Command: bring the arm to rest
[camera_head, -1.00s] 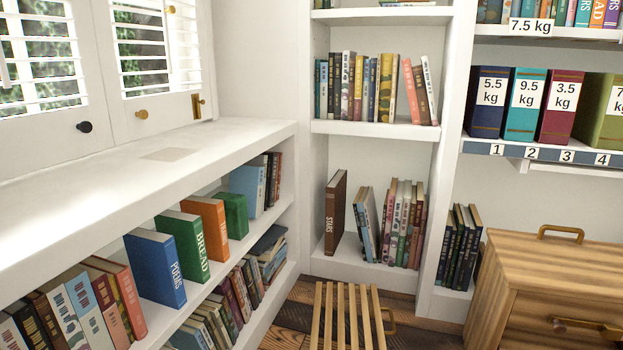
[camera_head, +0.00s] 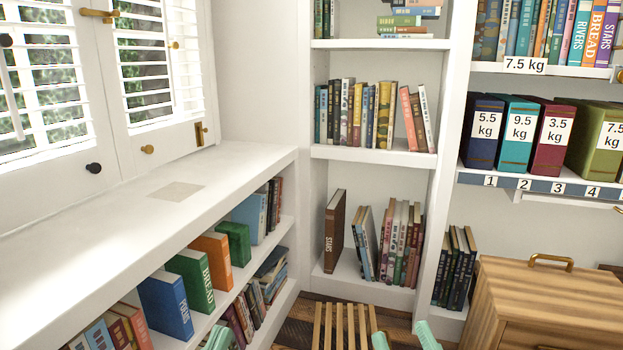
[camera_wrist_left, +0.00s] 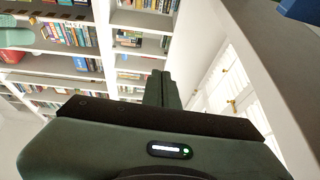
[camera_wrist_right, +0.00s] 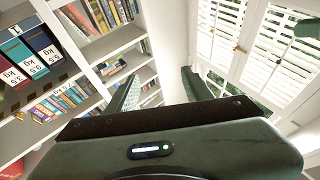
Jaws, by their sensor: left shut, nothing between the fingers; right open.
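My left gripper (camera_head: 220,337) shows at the bottom edge of the head view, in front of the low bookshelf, with pale green fingertips. In the left wrist view its fingers (camera_wrist_left: 159,88) are together with nothing between them. My right gripper (camera_head: 405,337) shows at the bottom edge, right of the slatted wooden piece. Its two fingers stand apart and empty; the gap also shows in the right wrist view (camera_wrist_right: 160,90). Most of both arms is below the head view.
A white counter (camera_head: 110,213) with books beneath runs along the left under shuttered windows. A slatted wooden piece (camera_head: 340,327) stands on the floor. A wooden cabinet (camera_head: 550,295) is at right. Weight-labelled binders (camera_head: 520,132) stand on a numbered shelf above it.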

